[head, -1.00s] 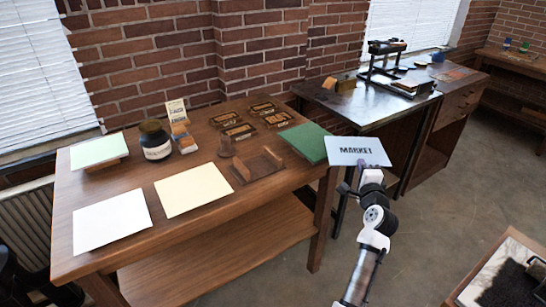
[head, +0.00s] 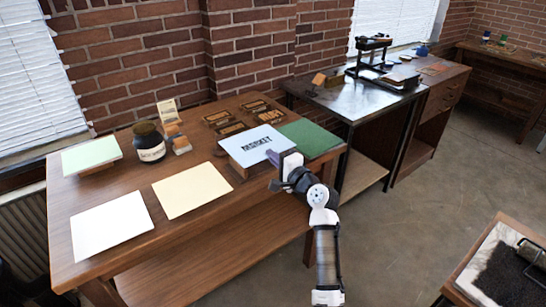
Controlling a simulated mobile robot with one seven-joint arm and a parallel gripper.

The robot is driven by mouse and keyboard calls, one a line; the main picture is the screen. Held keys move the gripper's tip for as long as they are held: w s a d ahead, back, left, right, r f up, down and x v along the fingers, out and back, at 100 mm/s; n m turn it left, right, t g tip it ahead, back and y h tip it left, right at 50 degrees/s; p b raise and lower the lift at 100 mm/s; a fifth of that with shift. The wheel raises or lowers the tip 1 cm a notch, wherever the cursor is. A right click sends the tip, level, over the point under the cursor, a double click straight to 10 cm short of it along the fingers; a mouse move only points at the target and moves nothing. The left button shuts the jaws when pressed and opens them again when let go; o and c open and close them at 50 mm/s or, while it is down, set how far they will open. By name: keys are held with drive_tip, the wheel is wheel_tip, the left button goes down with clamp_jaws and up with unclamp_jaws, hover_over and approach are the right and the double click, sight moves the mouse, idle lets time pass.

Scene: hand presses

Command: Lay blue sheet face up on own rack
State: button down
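The blue sheet (head: 243,152) is pale blue with the dark word MARKET printed on its upper face. It is roughly level above the right part of the wooden table (head: 215,232). My gripper (head: 276,168) is at the sheet's right edge and appears shut on it; its fingertips are partly hidden. The sheet covers most of the place where a low wooden rack and a small wooden knob stood in view earlier. I cannot tell whether the sheet touches the rack.
A green pad (head: 310,138) lies just right of the sheet. Several type blocks (head: 230,129) lie behind it. A cream sheet (head: 193,189), a white sheet (head: 110,222), an ink jar (head: 149,143) and a pale green sheet (head: 91,154) on a wooden support are to the left.

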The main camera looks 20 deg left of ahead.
drive_tip(key=shift+f+b, duration=2.1)
drive_tip(key=shift+f, duration=0.8)
drive_tip(key=c, duration=2.1)
unclamp_jaws()
drive_tip(key=o, duration=0.6)
drive_tip(key=shift+o, duration=0.2)
drive_tip(key=shift+v, duration=3)
